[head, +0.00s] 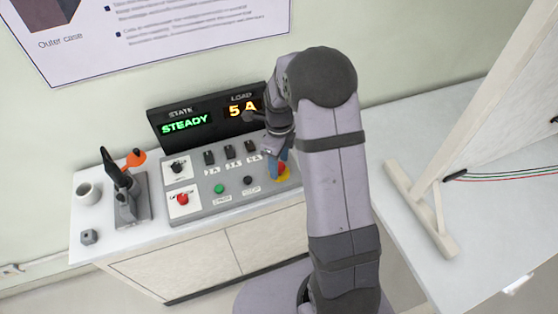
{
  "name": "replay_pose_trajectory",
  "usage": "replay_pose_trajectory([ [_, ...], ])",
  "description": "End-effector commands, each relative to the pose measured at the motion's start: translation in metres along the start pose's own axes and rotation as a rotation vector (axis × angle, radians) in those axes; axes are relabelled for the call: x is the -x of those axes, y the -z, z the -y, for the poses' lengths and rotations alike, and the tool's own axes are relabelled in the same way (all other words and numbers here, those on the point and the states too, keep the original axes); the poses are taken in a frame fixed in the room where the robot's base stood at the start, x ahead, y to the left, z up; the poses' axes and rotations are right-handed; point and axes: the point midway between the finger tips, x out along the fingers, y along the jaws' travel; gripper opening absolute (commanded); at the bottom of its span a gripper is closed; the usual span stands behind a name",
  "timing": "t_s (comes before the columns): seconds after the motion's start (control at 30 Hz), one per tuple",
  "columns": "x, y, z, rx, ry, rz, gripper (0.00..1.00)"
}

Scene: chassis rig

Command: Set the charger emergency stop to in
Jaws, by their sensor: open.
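The charger's control panel (228,196) is a grey sloped box on the white bench. At its right end a red mushroom button on a yellow base, which looks like the emergency stop (284,175), is partly hidden by my gripper. I cannot tell whether the button is in or out. My gripper (275,168) points down with blue fingertips at the button's left side. It is open, and I cannot tell whether it touches the button.
The panel's display (186,124) reads STEADY and 5 A. The panel also has a red knob (183,199), a green button (219,188), a black button (248,180) and several switches. A clamp stand (128,195), a cup (88,194) and a nut (89,237) stand left. A wooden frame (425,210) stands right.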

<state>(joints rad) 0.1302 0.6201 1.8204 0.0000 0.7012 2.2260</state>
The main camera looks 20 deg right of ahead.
Motion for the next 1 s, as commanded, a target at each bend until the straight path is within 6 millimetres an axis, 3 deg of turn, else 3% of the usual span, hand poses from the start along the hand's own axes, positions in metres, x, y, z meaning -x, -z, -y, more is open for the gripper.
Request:
replay_pose_trajectory([
  [0.13,0.0,0.0,0.0,0.0,0.0,0.0,0.46],
  [0.33,0.0,0.0,0.0,0.0,0.0,0.0,0.0],
  [0.6,-0.014,0.0,0.0,0.0,-0.001,0.0,0.0],
  [0.83,-0.013,0.0,0.0,0.0,-0.001,-0.001,0.0],
  [0.87,-0.013,0.0,0.0,0.0,-0.002,-0.001,0.34],
  [0.93,-0.013,0.0,0.0,0.0,-0.002,-0.001,0.49],
  [1.0,-0.013,0.0,0.0,0.0,-0.001,0.0,0.49],
])
